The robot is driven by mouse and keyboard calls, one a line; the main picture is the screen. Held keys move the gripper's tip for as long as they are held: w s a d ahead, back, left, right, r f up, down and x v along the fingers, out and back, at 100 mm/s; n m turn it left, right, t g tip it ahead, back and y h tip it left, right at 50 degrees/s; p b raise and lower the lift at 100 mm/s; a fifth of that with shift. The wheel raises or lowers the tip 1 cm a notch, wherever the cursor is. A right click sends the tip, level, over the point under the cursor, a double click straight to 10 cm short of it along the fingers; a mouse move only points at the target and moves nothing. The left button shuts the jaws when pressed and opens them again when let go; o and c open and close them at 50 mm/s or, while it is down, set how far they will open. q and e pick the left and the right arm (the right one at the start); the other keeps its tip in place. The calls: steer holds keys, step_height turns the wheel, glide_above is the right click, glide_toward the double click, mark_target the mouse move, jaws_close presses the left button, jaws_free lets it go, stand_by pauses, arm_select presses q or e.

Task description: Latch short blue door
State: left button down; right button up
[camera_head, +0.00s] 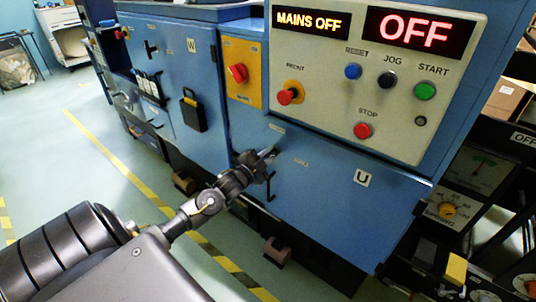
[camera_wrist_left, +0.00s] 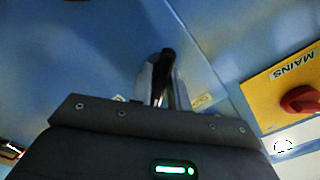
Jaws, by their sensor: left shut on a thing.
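The short blue door (camera_head: 325,195), marked U, is below the grey control panel in the head view. It looks flush or nearly flush with the machine front; I cannot tell whether it is latched. My left gripper (camera_head: 268,154) is at the door's upper left part, beside small pale labels. In the left wrist view, my left gripper (camera_wrist_left: 163,85) is shut on a dark handle (camera_wrist_left: 167,56) that stands up between its fingers. The fingers and wrist hide much of the handle. My right gripper is in neither view.
Above the door is the control panel (camera_head: 330,88) with lit MAINS OFF and OFF displays. The yellow mains switch plate (camera_head: 242,72) is close by; it shows in the left wrist view (camera_wrist_left: 290,95). Another blue door, W (camera_head: 175,85), is left. Green floor (camera_head: 100,185) is clear.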

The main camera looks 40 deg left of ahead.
arm_select(q)
steer(key=n+p, duration=0.3)
steer(key=shift+r, duration=0.2)
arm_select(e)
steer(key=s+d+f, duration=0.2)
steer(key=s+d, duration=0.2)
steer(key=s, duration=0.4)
arm_select(q)
steer(key=shift+n+p, duration=0.75)
steer(key=shift+n, duration=0.35)
steer(key=n+p, duration=0.3)
steer(key=n, duration=0.1)
steer(key=shift+f, duration=0.1)
steer(key=shift+n, duration=0.6)
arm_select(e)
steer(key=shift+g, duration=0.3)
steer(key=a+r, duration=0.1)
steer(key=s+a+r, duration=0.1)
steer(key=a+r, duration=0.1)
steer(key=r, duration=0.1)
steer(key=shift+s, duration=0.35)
arm_select(q)
steer(key=shift+f+n+p, duration=0.1)
steer(key=shift+n+p, duration=0.2)
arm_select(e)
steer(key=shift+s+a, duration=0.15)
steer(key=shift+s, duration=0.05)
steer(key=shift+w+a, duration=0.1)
